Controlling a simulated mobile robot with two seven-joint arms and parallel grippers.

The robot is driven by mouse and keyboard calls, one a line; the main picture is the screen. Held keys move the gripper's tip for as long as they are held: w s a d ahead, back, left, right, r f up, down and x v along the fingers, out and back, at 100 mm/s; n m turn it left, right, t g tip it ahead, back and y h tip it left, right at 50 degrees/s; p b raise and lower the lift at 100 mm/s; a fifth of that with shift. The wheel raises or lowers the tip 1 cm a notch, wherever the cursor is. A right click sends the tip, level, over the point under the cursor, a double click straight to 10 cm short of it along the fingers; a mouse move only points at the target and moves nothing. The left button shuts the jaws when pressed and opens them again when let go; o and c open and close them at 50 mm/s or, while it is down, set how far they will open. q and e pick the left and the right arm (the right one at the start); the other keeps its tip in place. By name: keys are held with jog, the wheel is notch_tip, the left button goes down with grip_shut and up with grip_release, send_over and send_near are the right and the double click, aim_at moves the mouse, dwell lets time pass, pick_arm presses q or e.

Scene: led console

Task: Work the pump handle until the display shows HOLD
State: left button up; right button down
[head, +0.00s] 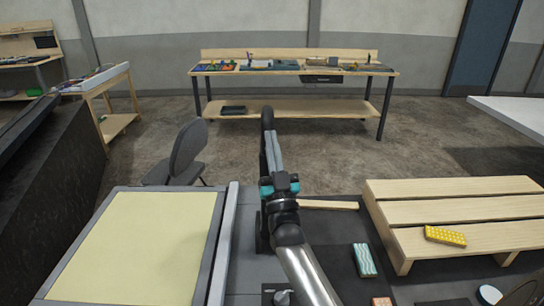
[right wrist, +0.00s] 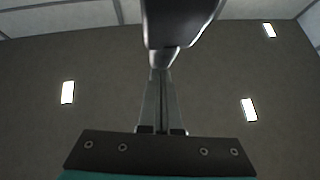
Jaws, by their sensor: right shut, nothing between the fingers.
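The pump handle (head: 267,118) is a dark upright lever with a rounded top, in the middle of the head view. My right gripper (head: 271,140) is upright right in front of it, with its fingers shut and nothing between them. In the right wrist view the shut fingers (right wrist: 159,78) point towards a dark, rounded part (right wrist: 180,22), probably the handle's end; I cannot tell whether they touch it. The lever's lower part is mostly hidden by my arm. No display with readable text is in view. My left gripper is not in view.
A pale yellow framed panel (head: 135,248) lies at left. A slatted wooden stand (head: 460,208) is at right, with a yellow block (head: 445,236) on it. A teal striped block (head: 364,260) lies nearer. A chair (head: 186,152) and workbench (head: 290,110) stand beyond.

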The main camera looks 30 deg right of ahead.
jog(key=w+d, duration=0.1)
jog(key=w, duration=0.1)
jog(key=w+d+g+p, duration=0.1)
jog(key=w, duration=0.1)
jog(key=w+d+g, duration=0.1)
jog(key=w+d, duration=0.1)
jog(key=shift+w+m, duration=0.35)
jog(key=shift+m, duration=0.05)
jog(key=shift+w+d+f+g, duration=0.15)
jog(key=shift+w+d+g, duration=0.1)
jog(key=shift+w+g, duration=0.1)
jog(key=shift+p, duration=0.3)
